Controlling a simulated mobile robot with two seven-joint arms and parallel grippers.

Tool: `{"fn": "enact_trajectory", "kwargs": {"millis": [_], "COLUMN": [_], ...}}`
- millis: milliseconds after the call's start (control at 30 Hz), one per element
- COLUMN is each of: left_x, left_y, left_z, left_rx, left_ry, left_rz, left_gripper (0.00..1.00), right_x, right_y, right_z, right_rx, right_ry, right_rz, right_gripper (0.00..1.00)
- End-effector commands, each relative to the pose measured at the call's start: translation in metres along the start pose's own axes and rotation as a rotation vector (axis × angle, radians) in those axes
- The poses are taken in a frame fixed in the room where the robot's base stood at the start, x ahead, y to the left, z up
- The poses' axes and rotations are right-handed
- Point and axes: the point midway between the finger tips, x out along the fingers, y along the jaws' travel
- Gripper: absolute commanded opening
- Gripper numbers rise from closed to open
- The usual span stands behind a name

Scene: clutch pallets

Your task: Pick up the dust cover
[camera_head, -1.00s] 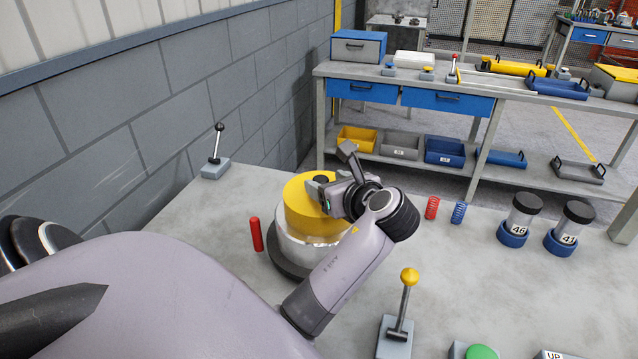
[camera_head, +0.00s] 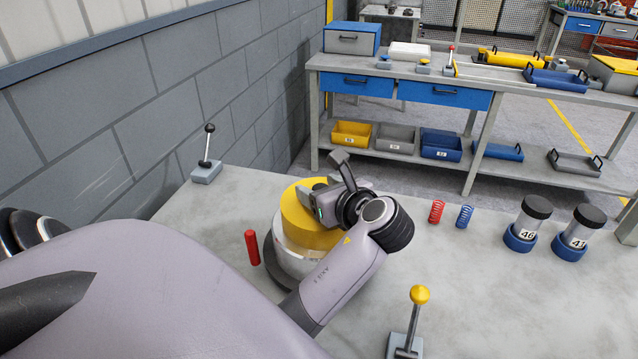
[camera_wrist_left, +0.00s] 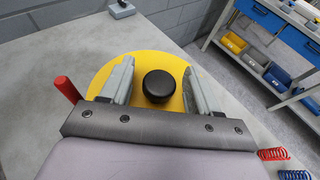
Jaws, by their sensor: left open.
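The dust cover (camera_head: 305,223) is a yellow round cap on top of a silvery cylinder with a dark base (camera_head: 280,262), on the grey table. In the left wrist view the yellow cover (camera_wrist_left: 151,64) has a black round knob (camera_wrist_left: 159,86) at its middle. My left gripper (camera_head: 322,190) is over the cover. In the wrist view its two open fingers (camera_wrist_left: 158,88) stand on either side of the knob, with a gap on each side. In the head view my gripper and wrist hide much of the knob and the cover's right side. My right gripper is not in view.
A red cylinder (camera_head: 252,247) stands just left of the base. A black-knobbed lever (camera_head: 207,165) is near the wall, and a yellow-knobbed lever (camera_head: 410,325) is in front. Red (camera_head: 436,212) and blue (camera_head: 464,217) springs and two numbered jars stand to the right.

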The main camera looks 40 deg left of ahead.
Motion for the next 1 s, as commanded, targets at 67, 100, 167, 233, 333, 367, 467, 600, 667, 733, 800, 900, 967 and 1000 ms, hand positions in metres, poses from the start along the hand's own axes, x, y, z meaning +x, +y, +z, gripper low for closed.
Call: {"fn": "enact_trajectory", "kwargs": {"millis": [67,100,167,233,333,367,467,600,667,733,800,900,967,1000], "left_x": [-0.001,-0.001,-0.001,-0.001,0.0,0.0,0.0,0.0,0.0,0.0,-0.001,-0.002,-0.004,-0.005], "left_y": [0.0,0.001,0.001,0.001,0.001,0.001,0.001,0.0,0.0,0.0,0.0,0.0,0.0,0.0], "left_z": [-0.001,-0.001,-0.001,-0.001,-0.001,-0.001,-0.001,0.0,0.0,0.0,0.001,0.006,0.011,0.015], "left_rx": [0.0,0.0,0.0,0.0,0.0,0.0,0.0,-0.001,-0.001,-0.001,-0.001,-0.003,-0.004,-0.004], "left_ry": [0.0,0.0,0.0,0.0,0.0,0.0,0.0,-0.001,-0.001,-0.001,-0.002,-0.002,-0.002,-0.002], "left_rz": [0.0,0.0,0.0,0.0,0.001,0.0,0.001,0.0,0.0,0.0,0.0,0.0,0.0,0.0], "left_gripper": [0.61,0.61,0.61,0.61,0.48,0.38,0.06,0.0,0.0,0.0,0.0,0.0,0.0,0.0], "right_x": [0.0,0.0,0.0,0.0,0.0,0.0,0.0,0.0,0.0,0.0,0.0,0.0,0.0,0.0], "right_y": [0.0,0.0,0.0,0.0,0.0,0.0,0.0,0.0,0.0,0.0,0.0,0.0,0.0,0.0], "right_z": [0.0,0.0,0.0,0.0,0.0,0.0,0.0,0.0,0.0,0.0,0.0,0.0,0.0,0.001], "right_rx": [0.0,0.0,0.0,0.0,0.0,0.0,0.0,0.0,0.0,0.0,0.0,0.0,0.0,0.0], "right_ry": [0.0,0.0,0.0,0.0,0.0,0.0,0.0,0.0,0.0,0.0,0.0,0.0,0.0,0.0], "right_rz": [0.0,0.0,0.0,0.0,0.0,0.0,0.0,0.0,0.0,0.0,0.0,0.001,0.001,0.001], "right_gripper": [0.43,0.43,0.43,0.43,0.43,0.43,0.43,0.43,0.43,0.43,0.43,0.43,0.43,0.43]}}
